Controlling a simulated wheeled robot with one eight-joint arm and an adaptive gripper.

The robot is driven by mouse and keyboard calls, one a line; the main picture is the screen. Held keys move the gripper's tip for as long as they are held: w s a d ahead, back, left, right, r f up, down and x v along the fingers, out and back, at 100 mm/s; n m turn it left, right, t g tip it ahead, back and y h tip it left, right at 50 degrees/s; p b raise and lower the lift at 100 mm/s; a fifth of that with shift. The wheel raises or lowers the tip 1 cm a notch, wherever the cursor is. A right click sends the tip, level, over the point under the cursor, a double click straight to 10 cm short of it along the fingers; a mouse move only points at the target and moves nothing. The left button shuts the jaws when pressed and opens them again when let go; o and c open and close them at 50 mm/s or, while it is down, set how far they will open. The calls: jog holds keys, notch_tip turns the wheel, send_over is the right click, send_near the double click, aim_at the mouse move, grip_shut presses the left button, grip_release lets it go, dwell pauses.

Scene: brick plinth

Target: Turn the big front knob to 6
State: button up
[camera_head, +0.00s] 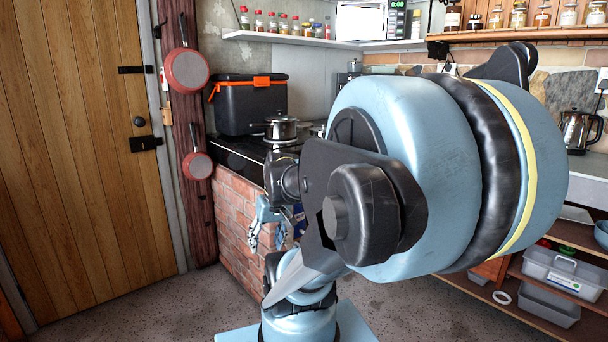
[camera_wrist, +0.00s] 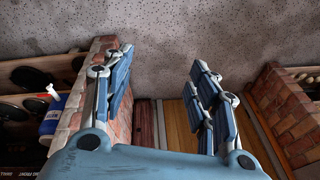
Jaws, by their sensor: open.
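The black cooktop (camera_head: 238,153) lies on top of the brick plinth (camera_head: 232,215) in the head view, with a lidded silver pot (camera_head: 281,128) on it. I cannot make out the big front knob or its setting in either view; my arm covers part of the cooktop's right side. My gripper (camera_wrist: 157,75) is open, with its two blue fingers apart and nothing between them in the wrist view. In the head view my gripper (camera_head: 268,228) is small and partly covered by my arm, in front of the plinth. I cannot tell whether it touches the bricks.
A black box with orange latches (camera_head: 248,104) stands behind the cooktop. Two red pans (camera_head: 186,71) hang on a post beside the wooden door (camera_head: 85,150). In the wrist view, a blue bottle (camera_wrist: 50,122) and dark pans (camera_wrist: 30,76) sit left of a brick wall.

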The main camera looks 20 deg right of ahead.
jog(key=w+d+r+n+t+y, duration=0.1)
jog(key=w+d+r+t+y, duration=0.15)
jog(key=w, duration=0.65)
jog(key=w+d+r+t+y, duration=0.1)
jog(key=w+d, duration=0.3)
jog(key=w, duration=0.4)
jog(key=w+d+r+n+t+y, duration=0.1)
jog(key=w+d+r+t+y, duration=0.15)
jog(key=w, duration=0.65)
jog(key=w+d+f+t+h, duration=0.1)
jog(key=w+d+t, duration=0.15)
jog(key=d, duration=0.65)
jog(key=w+d+f+n+t, duration=0.1)
jog(key=w+d+f+t, duration=0.15)
jog(key=d, duration=0.55)
jog(key=w+d+t+h, duration=0.1)
jog(key=d+t, duration=0.2)
jog(key=d, duration=0.6)
jog(key=x, duration=1.7)
jog(key=shift+w+r, duration=0.15)
jog(key=shift+w, duration=0.1)
jog(key=shift+a, duration=0.1)
jog(key=shift+c, duration=0.6)
jog(key=c, duration=1)
